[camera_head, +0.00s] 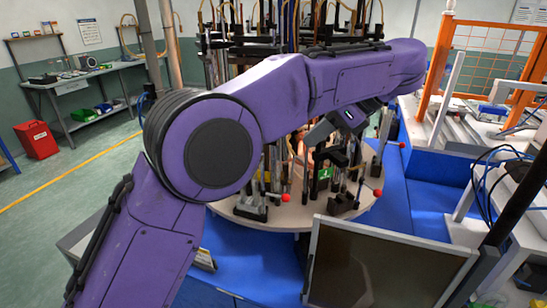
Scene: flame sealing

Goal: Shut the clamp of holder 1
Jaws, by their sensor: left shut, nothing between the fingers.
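My left arm reaches across the picture from the lower left, and its wrist bends down over a round turntable (300,218). My left gripper (318,134) is small and dark below the wrist, among the fixtures; it is shut and empty. I cannot tell which is the clamp of holder 1, nor whether the gripper touches a handle. My arm hides part of the turntable. My right gripper is not in view.
A dark-screened monitor (385,272) stands in front of the turntable. The blue base (250,255) lies below. An orange fence (490,58) and a workbench with cables are at the right. Tall rods and glass tubes rise behind my arm. The floor at the left is open.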

